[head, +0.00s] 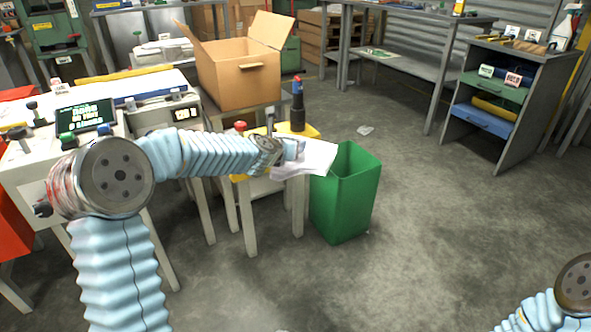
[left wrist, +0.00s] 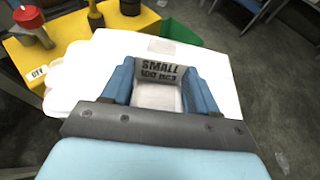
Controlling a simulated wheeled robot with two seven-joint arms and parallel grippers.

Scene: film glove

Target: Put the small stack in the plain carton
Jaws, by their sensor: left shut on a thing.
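The small stack is a sheaf of white film gloves (head: 312,158) with a grey band (left wrist: 162,72) that reads SMALL. My left gripper (head: 291,150) is shut on it, with blue fingers on both sides of the band in the left wrist view (left wrist: 160,92). The stack is held in the air by the yellow-topped stand and above the green bin's near left side. The plain carton (head: 240,78) is brown cardboard with open flaps, on a small table behind and left of the gripper. Its inside floor is hidden. My right arm shows at the lower right, its gripper out of frame.
A green bin (head: 345,200) stands on the floor. The yellow-topped stand (head: 312,132) holds a dark bottle with a red and blue top (head: 298,105). A cluttered white bench with a black sign (head: 85,117) is at left. The floor at right is mostly clear.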

